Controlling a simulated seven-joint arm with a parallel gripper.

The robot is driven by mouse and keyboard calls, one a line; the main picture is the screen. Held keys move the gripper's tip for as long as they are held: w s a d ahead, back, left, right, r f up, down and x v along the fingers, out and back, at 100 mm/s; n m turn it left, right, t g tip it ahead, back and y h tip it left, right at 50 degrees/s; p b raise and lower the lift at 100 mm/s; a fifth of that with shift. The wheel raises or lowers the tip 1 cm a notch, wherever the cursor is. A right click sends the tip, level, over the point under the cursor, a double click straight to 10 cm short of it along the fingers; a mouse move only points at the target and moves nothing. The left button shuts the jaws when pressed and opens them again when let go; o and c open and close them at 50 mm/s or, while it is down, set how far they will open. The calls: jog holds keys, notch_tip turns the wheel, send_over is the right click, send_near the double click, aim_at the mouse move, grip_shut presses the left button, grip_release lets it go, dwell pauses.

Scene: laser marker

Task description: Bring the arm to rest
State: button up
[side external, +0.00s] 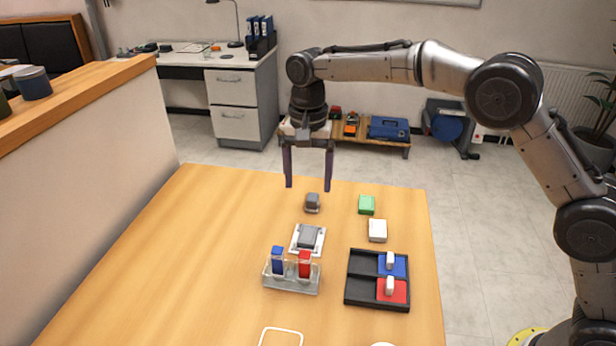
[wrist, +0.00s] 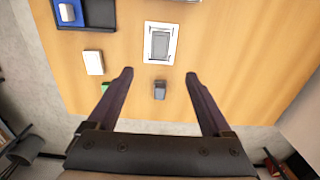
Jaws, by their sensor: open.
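My gripper (side external: 308,180) is open and empty, pointing down above the far part of the wooden table (side external: 200,240). In the wrist view the two fingers (wrist: 160,75) are spread wide apart with nothing between them. A small dark grey block (side external: 312,202) stands on the table below the gripper, apart from the fingers. It also shows in the wrist view (wrist: 159,90). A grey box (side external: 309,236) lies on a white plate, nearer the side camera.
A clear rack (side external: 291,283) holds a blue and a red piece. A black tray (side external: 352,291) holds blue and red blocks with white pieces on them. A green block (side external: 366,205) and a white block (side external: 377,230) lie at the right. The table's left side is clear.

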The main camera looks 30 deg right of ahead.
jog(key=s+d+r+t, duration=0.2)
jog(key=d+r, duration=0.2)
jog(key=r, duration=0.5)
jog(key=s+d+r+t, duration=0.1)
jog(key=s+d+r, duration=0.3)
jog(key=s, duration=0.2)
jog(key=s+d+r+t, duration=0.1)
jog(key=s+d+r, duration=0.25)
jog(key=s, duration=0.25)
jog(key=s+d+f+n+t, duration=0.1)
jog(key=s+d, duration=0.1)
jog(key=s, duration=0.5)
jog(key=s+d+f+n, duration=0.1)
jog(key=s+d+n, duration=0.1)
jog(key=s, duration=0.5)
jog(key=s+f+n, duration=0.6)
jog(key=f, duration=0.3)
jog(key=shift+s+f+t, duration=0.15)
jog(key=shift+s+t, duration=0.05)
jog(key=shift+t, duration=0.1)
